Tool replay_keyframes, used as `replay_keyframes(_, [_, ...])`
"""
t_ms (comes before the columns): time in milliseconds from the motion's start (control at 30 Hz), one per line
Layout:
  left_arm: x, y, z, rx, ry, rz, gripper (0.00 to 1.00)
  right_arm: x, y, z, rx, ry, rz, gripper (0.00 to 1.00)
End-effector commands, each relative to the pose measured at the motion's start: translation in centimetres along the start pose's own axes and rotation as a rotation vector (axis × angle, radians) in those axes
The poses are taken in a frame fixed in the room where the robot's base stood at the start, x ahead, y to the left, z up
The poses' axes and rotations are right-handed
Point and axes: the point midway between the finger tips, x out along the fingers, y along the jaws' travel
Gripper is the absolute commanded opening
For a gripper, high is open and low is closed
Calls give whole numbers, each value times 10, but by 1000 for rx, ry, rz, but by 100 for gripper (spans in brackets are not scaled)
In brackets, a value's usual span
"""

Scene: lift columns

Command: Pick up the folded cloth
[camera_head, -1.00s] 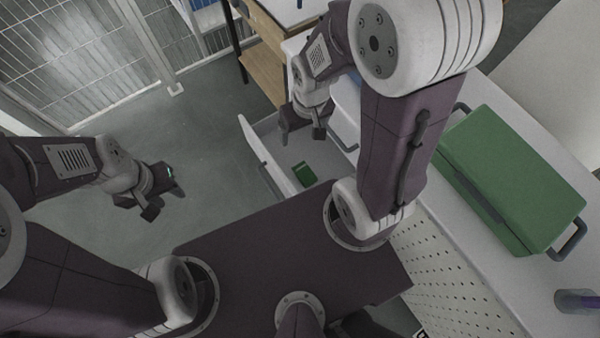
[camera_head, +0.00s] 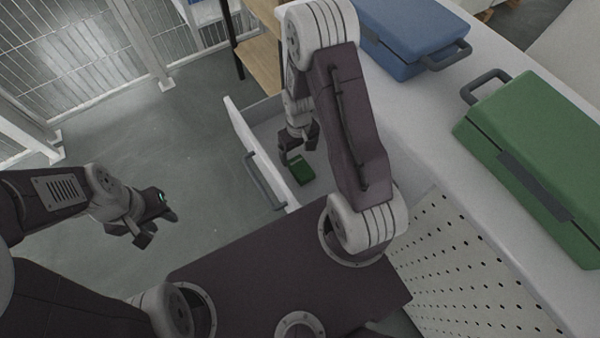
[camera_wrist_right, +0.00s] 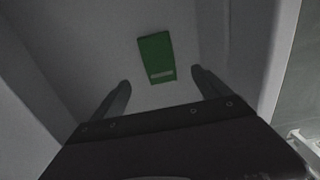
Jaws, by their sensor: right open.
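The folded cloth (camera_head: 300,170) is a small dark green rectangle lying flat in the open drawer (camera_head: 232,118). In the right wrist view the cloth (camera_wrist_right: 156,57) has a pale stripe near its lower edge and lies beyond the fingertips, between them in the picture. My right gripper (camera_head: 300,145) is over the drawer, just behind the cloth in the head view. It is open and empty, and its two fingers (camera_wrist_right: 160,88) stand apart. My left gripper (camera_head: 157,228) hangs over the floor at the left, open and empty, away from the drawer.
The drawer's front wall with its handle (camera_head: 265,181) and its side walls surround the cloth. A green case (camera_head: 545,140) and a blue case (camera_head: 405,35) stand on the white worktop (camera_head: 445,110). A wire fence (camera_head: 65,50) is at the back left. Grey floor is clear between.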

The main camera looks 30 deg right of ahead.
Motion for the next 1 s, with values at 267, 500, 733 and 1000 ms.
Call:
replay_keyframes(267, [16,0,2,0,1,0,36,34,0,1,0,-2,-1,87])
replay_keyframes(500, [21,0,2,0,0,0,36,47,0,2,1,-1,0,87])
replay_keyframes(733, [41,-1,4,0,0,0,36,88,1,6,1,-1,0,87])
replay_keyframes(1000, [39,-1,4,0,0,0,36,88,1,6,1,0,0,73])
